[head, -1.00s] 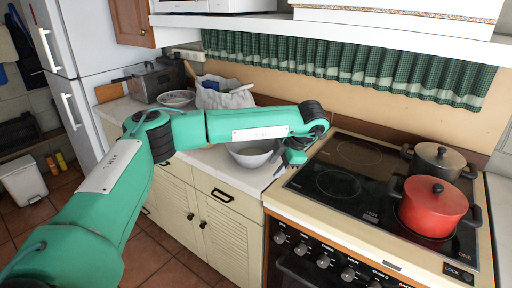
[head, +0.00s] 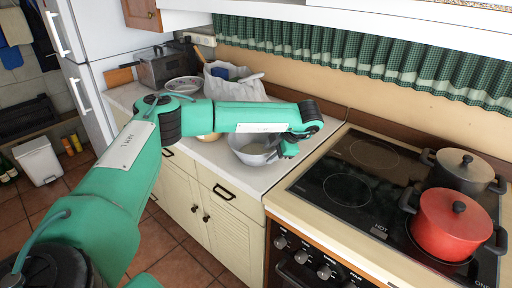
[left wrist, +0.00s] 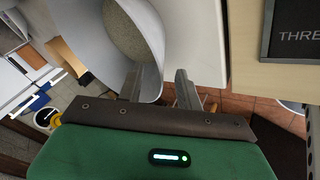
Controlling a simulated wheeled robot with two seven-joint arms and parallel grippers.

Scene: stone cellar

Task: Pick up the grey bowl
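The grey bowl (head: 247,151) stands upright on the white counter, left of the hob, partly hidden by my left arm. My left gripper (head: 286,151) is at the bowl's right rim. In the left wrist view the bowl (left wrist: 203,30) fills the upper left, and its wall edge passes between the two spread fingers of my left gripper (left wrist: 158,80). The fingers look open; whether either touches the wall I cannot tell. My right gripper is not in view.
A red pot (head: 447,226) and a dark grey pot (head: 462,166) stand on the black hob (head: 348,188) at right. A yellowish thing shows partly behind my arm.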

